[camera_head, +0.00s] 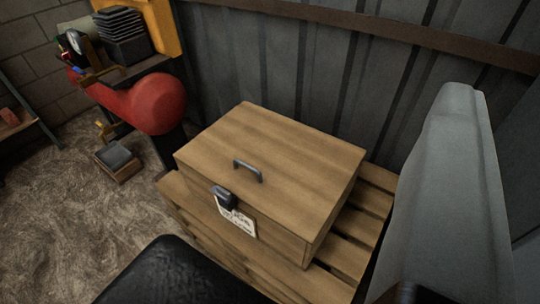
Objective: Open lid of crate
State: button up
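A wooden crate (283,222) stands in the middle of the view. Its flat lid (285,140) lies closed on top. A dark metal handle (248,171) is fixed on the lid toward its near left edge. A black latch or lock (224,198) sits at the lid's front edge, above a white printed label (237,221) on the front face. Whether the latch is fastened is too small to tell. I cannot make out my gripper or its fingers in this view. The crate's back and far sides are hidden.
The crate rests on a slatted wooden pallet (350,225) near a corrugated metal wall (300,60). A tall grey shape (455,190) rises close at right. A red rounded object (150,102) and stacked black trays (122,38) stand at back left. The left floor is partly open.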

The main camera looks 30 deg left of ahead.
jog(key=w+a+f+n+g+y, duration=0.1)
jog(key=w+a+f+n+g, duration=0.15)
jog(key=w, duration=0.25)
jog(key=w+a+f+n+g+y, duration=0.1)
jog(key=w+a+n+g, duration=0.1)
jog(key=w+a, duration=0.15)
jog(key=n+g+h, duration=0.2)
jog(key=n+g, duration=0.9)
jog(key=n, duration=0.2)
send_over(248, 165)
jog(key=s, duration=0.4)
notch_tip(248, 165, down, 22)
jog(key=w+f, duration=0.1)
jog(key=f, duration=0.4)
jog(key=w+f, duration=0.1)
jog(key=f, duration=0.5)
jog(key=w+f, duration=0.1)
jog(key=f, duration=0.5)
jog(key=shift+w, duration=0.25)
jog(key=shift+r, duration=0.1)
grip_shut()
